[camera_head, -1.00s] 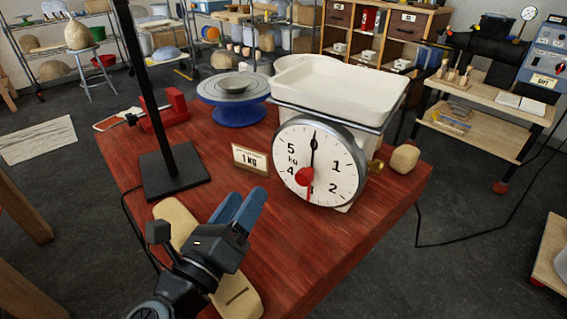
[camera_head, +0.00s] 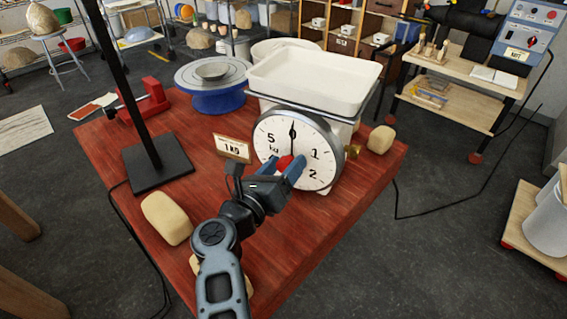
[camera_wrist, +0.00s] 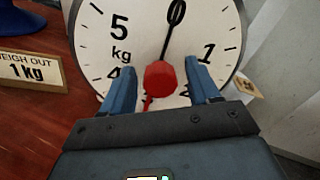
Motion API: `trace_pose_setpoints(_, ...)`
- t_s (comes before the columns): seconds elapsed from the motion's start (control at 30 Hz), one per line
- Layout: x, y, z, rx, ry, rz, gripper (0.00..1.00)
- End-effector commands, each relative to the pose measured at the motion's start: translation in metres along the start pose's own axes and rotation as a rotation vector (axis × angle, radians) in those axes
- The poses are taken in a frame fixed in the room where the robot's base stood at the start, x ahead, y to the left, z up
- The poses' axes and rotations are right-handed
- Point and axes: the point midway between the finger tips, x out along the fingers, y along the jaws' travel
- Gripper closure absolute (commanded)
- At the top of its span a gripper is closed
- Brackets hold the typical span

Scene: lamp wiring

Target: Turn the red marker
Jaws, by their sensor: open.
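The red marker (camera_wrist: 160,80) is a round red knob with a thin red pointer on the white dial of the scale. In the wrist view its pointer aims down, a little left. My gripper (camera_wrist: 163,85) is open, with one blue finger on each side of the knob; I cannot tell if either touches it. In the head view my gripper (camera_head: 286,166) is in front of the dial (camera_head: 318,162) and partly hides the red marker (camera_head: 284,163). The black needle points up at 0.
A card reading 1 kg (camera_head: 233,148) stands left of the dial. The white pan (camera_head: 315,75) on top of the scale is empty. A black post (camera_head: 150,145) stands at the left. Pale blocks lie on the red table (camera_head: 200,135), one (camera_head: 380,139) right of the scale.

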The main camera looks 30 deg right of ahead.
Motion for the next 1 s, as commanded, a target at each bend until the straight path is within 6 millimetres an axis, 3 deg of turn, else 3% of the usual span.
trace_pose_setpoints(0.23,0.0003,0.0004,-0.0001,0.0,0.0,0.001,0.4)
trace_pose_setpoints(0.83,0.0001,0.0003,0.0,0.0,0.0,0.001,0.98)
trace_pose_setpoints(1.0,0.0,0.0003,0.0,-0.001,0.0,0.001,1.0)
